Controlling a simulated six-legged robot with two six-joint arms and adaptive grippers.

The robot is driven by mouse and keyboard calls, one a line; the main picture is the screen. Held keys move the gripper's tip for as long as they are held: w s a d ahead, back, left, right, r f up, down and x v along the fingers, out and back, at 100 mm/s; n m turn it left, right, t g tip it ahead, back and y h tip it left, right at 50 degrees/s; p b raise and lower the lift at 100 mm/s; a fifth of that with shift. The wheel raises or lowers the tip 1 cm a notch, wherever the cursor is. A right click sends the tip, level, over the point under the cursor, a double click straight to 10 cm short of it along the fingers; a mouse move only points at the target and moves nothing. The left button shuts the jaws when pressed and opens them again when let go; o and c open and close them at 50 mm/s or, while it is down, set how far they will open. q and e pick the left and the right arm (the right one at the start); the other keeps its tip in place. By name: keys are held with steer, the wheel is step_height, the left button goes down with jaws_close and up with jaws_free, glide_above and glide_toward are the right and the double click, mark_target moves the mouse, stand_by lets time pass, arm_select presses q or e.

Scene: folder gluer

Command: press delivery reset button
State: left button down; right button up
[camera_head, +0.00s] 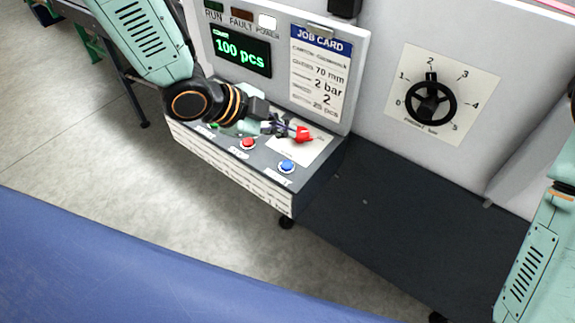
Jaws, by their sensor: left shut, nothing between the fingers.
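A sloped control box holds a blue button (287,166), a red button (248,144) and a green button (214,125) partly covered by my left arm. A red knob (303,134) sits on a pale plate (312,150) at the right of the box. The labels by the buttons are too small to read, so I cannot tell which is the delivery reset. My left gripper (284,128) is shut and empty, just left of the red knob and above the box; I cannot tell whether it touches the knob. My right gripper is out of view.
Behind the box stands a panel with a display (240,51) reading 100 pcs and a job card (319,72). A black dial (431,98) is on the wall to the right. A dark surface (400,215) lies right of the box. Blue material (130,270) fills the foreground.

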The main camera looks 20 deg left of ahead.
mark_target(284, 166)
arm_select(q)
step_height(284, 166, down, 7)
steer(key=b, duration=0.5)
steer(key=shift+r+b, duration=0.1)
steer(key=shift+b, duration=0.25)
steer(key=shift+f, duration=0.3)
steer(key=shift+a+f, duration=0.1)
steer(key=shift+a, duration=0.1)
steer(key=shift+d, duration=0.2)
steer(key=shift+a, duration=0.15)
steer(key=shift+f+b, duration=0.35)
steer(key=shift+b, duration=0.1)
